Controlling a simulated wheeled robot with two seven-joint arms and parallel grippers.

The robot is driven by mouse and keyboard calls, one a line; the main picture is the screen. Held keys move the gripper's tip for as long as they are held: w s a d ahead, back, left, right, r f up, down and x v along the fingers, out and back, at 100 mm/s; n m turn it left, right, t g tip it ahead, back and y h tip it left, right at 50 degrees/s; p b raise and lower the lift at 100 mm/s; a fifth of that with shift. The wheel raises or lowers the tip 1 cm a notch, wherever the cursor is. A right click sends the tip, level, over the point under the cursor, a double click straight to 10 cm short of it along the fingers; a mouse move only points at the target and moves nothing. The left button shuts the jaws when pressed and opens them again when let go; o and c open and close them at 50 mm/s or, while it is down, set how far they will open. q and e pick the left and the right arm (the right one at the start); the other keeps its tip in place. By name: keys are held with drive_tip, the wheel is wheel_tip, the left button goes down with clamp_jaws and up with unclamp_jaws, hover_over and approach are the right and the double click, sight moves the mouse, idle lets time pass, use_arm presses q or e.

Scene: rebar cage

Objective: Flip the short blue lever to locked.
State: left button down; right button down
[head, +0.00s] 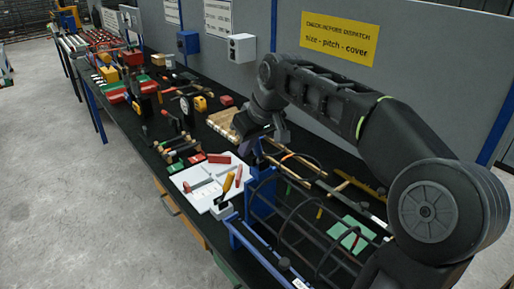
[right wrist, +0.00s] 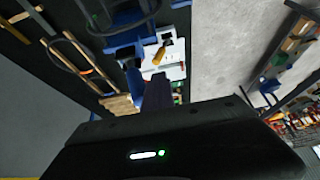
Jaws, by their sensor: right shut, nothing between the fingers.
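The rebar cage (head: 320,235) lies at the front right of the bench in the head view, in a blue stand (head: 262,203). I cannot clearly pick out a short blue lever on the stand or tell its position. The blue stand also shows in the right wrist view (right wrist: 127,37). My right gripper (head: 264,132) reaches in from the right in the head view, above the bench behind the blue stand. It is shut and empty, apart from the cage. My left gripper is not in view.
A white board (head: 196,184) with red-handled parts and a yellow-handled tool (head: 228,183) lies left of the stand. Wooden pieces (head: 224,121) lie behind it. Many tools crowd the black bench further back. A grey panel with a yellow sign (head: 339,38) stands behind.

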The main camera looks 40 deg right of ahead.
drive_tip(key=shift+d, duration=0.2)
drive_tip(key=shift+d+r, duration=0.15)
drive_tip(key=shift+d, duration=0.5)
drive_tip(key=shift+p, duration=0.3)
drive_tip(key=shift+d, duration=0.7)
drive_tip(key=shift+d, duration=0.5)
drive_tip(key=shift+a+r+p, duration=0.3)
drive_tip(key=shift+r+p, duration=0.5)
drive_tip(key=shift+r, duration=0.2)
drive_tip(key=shift+a+r+p, duration=0.35)
drive_tip(key=shift+r+p, duration=0.45)
drive_tip(key=shift+r, duration=0.15)
drive_tip(key=shift+a+r+p, duration=0.3)
drive_tip(key=shift+r+p, duration=0.5)
drive_tip(key=shift+r, duration=0.2)
